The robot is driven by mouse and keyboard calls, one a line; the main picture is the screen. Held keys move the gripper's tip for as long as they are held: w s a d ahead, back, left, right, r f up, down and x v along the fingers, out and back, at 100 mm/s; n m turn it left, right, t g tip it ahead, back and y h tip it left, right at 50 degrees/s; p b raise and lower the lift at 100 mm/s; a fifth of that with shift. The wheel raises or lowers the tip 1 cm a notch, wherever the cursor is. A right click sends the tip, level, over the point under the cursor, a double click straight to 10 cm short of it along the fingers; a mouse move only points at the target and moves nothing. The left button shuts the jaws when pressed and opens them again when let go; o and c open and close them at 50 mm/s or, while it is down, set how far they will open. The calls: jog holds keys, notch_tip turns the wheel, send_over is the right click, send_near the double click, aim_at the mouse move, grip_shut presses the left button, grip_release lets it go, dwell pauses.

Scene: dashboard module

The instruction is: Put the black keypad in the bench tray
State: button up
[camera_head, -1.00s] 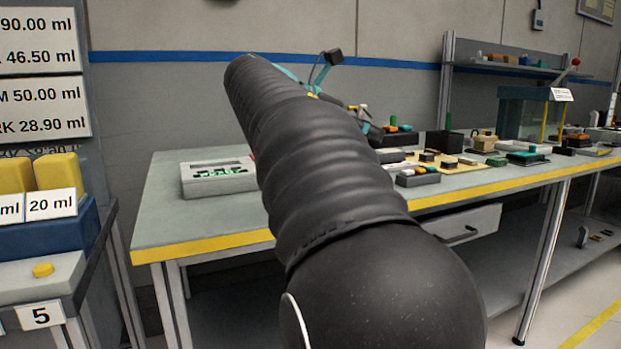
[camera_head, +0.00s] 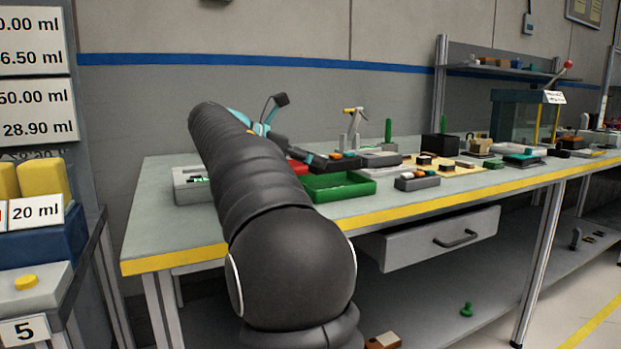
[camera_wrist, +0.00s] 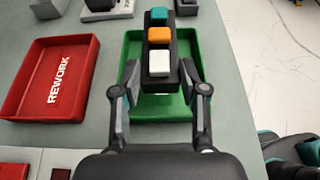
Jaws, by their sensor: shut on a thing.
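My gripper (camera_wrist: 159,76) is shut on the black keypad (camera_wrist: 159,47), a long dark block with teal, orange and white buttons in a row. In the wrist view the keypad covers the middle of a green tray (camera_wrist: 168,109) and runs past its far rim. In the head view the green tray (camera_head: 340,196) stands near the bench's front edge and looks empty where visible. My gripper (camera_head: 313,160) and the keypad (camera_head: 347,163) show just above its far rim there. The gap between keypad and tray is hard to judge.
A red tray (camera_wrist: 30,75) marked REWORK is left of the green one in the wrist view. A grey block with coloured buttons (camera_head: 417,184) stands to the right on the bench. Other parts crowd the bench's right side. Bare bench top (camera_head: 160,225) lies at front left.

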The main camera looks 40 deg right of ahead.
jog(key=shift+f+b, duration=0.6)
jog(key=shift+f, duration=1.35)
jog(key=shift+f, duration=0.2)
jog(key=o, duration=1.2)
jog(key=shift+a+r, duration=0.15)
jog(key=shift+r, duration=0.15)
jog(key=p+v, duration=0.2)
jog(key=v, duration=0.9)
jog(key=shift+w+a+r, duration=0.1)
jog(key=shift+a, duration=0.25)
